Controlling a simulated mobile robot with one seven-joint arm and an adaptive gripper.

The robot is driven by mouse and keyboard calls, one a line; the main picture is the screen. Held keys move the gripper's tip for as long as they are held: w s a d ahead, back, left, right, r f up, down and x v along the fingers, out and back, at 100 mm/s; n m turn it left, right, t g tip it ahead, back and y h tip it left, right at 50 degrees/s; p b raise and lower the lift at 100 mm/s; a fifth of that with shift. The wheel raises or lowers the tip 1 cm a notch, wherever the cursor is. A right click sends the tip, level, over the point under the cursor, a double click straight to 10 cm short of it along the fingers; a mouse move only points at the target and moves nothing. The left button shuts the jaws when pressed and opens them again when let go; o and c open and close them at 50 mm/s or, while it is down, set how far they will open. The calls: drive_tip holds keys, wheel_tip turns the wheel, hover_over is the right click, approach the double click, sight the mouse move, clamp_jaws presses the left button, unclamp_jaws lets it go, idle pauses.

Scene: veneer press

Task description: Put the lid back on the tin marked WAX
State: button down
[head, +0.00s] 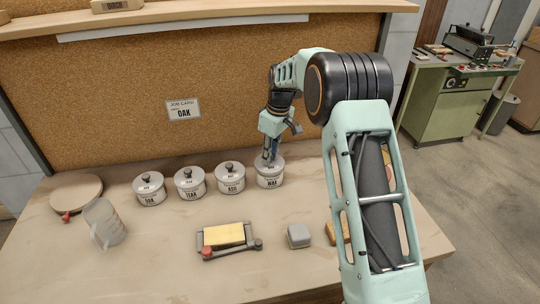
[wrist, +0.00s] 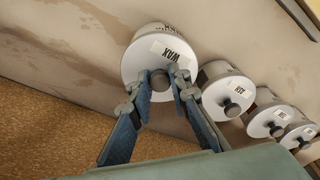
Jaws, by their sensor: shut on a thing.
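The WAX tin (head: 269,180) is a white tin at the right end of a row on the bench. My gripper (head: 270,156) points down over it and is shut on the dark knob of its lid (wrist: 146,60). In the wrist view the blue-grey fingers (wrist: 160,86) stand on either side of the knob, and the white lid carries a WAX label. The lid is over the tin's mouth and looks level; I cannot tell whether a small gap is left. The fingers hide part of the lid in the head view.
Lidded tins marked OAK (head: 150,193), TEAK (head: 190,188) and ASH (head: 230,182) stand left of WAX. In front are a clear jug (head: 106,226), a yellow block in a clamp frame (head: 223,235) and a grey block (head: 299,236). A corkboard (head: 130,110) rises behind.

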drive_tip(key=shift+f, duration=0.15)
idle(0.7)
drive_tip(key=c, duration=1.2)
unclamp_jaws()
drive_tip(key=shift+c, duration=0.2)
drive_tip(key=shift+r+p, duration=2.25)
drive_tip(key=shift+r, duration=1.3)
drive_tip(key=shift+c, duration=0.6)
clamp_jaws()
